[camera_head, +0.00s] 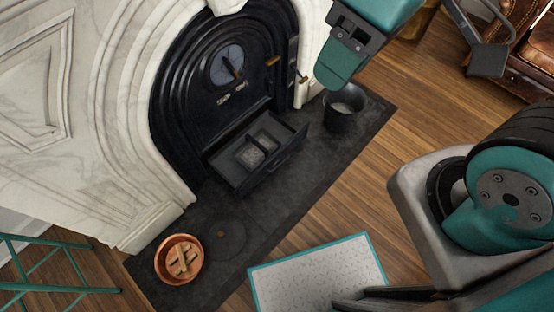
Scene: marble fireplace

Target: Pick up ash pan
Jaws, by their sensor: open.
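The ash pan (239,172) is a dark rectangular tray with two openings showing grey ash. It sits on the dark hearth, at the mouth of the black fireplace, left of the picture's middle. A teal and black part of my gripper (345,50) comes in from the top, right of the fireplace. It looks raised above the floor and apart from the pan, with nothing seen held in it. The rest of the gripper is cut off by the top edge, so I cannot make out both fingertips.
A dark bucket (345,121) stands on the hearth's right end. A copper bowl of wood pieces (163,272) stands at its left end. A pale mat with a teal border (318,278) lies on the wooden floor. A teal stand (62,262) is at left, a leather chair (525,45) at right.

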